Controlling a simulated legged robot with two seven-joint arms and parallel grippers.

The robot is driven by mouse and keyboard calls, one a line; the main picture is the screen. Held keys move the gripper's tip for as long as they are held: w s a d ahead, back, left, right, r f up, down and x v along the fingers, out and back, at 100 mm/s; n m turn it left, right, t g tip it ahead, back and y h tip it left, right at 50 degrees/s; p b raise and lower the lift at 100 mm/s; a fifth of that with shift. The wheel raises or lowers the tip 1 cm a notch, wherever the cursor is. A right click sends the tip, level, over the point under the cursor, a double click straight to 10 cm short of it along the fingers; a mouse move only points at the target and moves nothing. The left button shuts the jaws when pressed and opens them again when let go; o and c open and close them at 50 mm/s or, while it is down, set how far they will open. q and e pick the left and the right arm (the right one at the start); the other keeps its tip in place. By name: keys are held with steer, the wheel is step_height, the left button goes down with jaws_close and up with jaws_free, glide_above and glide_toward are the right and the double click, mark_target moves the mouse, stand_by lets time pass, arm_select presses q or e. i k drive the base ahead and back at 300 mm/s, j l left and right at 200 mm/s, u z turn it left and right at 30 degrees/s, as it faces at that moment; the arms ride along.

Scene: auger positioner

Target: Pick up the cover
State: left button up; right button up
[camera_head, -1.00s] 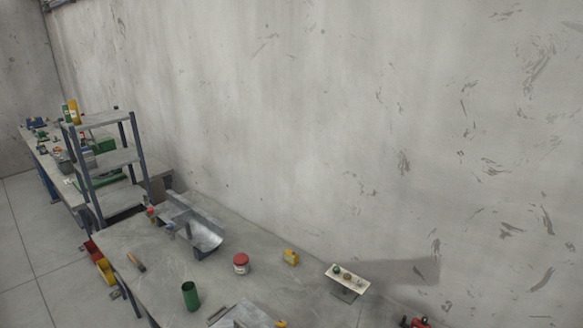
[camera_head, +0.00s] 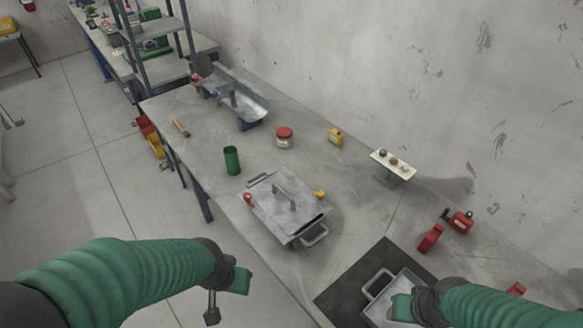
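A flat grey metal cover (camera_head: 268,198) with an upright bar handle (camera_head: 289,192) lies on a grey metal box with loop handles, at the table's middle front. My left gripper (camera_head: 226,294) is at the lower left, in front of the table edge and apart from the cover. Its two fingers are spread and nothing shows between them. My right gripper (camera_head: 403,306) is at the lower right over a second metal tray with a handle (camera_head: 377,284). Only part of it shows, so its opening cannot be made out.
The tray lies on a dark mat (camera_head: 345,292). A green cup (camera_head: 232,160), a red-lidded jar (camera_head: 284,137) and a metal trough (camera_head: 240,102) stand behind the cover. Red tools (camera_head: 430,238) lie to the right near the wall. A small stand (camera_head: 393,163) is near the wall.

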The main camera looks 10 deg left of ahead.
mark_target(290, 209)
steer(key=i+j, duration=0.15)
steer(key=j, duration=0.2)
steer(key=i+j, duration=0.15)
steer(key=j, duration=0.2)
steer(key=i+j+z, duration=0.1)
steer(key=j, duration=0.25)
steer(key=i+j, duration=0.15)
steer(key=j, duration=0.2)
steer(key=i+j+z, duration=0.1)
steer(key=j, duration=0.25)
steer(key=i, duration=0.05)
